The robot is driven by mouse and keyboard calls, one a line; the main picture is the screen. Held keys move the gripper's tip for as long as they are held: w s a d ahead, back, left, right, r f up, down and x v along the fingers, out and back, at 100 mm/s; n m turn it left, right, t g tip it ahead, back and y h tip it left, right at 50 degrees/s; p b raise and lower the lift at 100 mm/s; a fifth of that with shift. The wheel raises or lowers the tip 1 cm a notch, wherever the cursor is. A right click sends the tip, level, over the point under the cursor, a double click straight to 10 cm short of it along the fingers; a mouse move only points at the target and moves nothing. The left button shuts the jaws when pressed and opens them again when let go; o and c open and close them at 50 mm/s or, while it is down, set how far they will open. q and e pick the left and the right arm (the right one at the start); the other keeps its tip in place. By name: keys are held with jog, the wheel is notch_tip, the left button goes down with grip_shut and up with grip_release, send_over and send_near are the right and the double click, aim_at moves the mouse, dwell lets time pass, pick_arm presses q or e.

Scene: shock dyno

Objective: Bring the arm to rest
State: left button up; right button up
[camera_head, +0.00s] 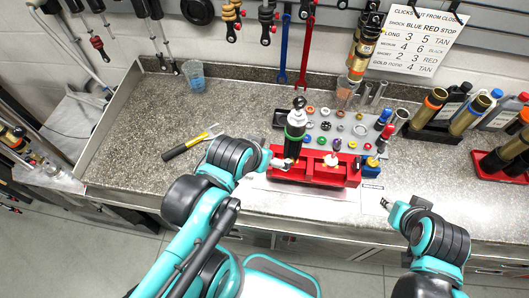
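My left arm reaches in from the lower left to the middle of the bench. Its gripper (281,163) is at the lower part of an upright black shock body (296,130) with a green ring, by the red tray (318,170). I cannot tell whether its fingers touch or hold the shock. My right arm is at the lower right. Its gripper (386,204) hangs over the bench's front edge, apart from the red tray, and no object shows in it. Its fingers are too small to judge.
A grey mat (345,127) with several small rings and parts lies behind the tray. A yellow-and-black hammer (190,142) and a blue cup (195,77) are on the left. Gold shocks stand in a black holder (432,130) at right. The bench's left part (140,120) is mostly clear.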

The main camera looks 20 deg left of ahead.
notch_tip(320, 180, down, 14)
jog(key=b, duration=1.4)
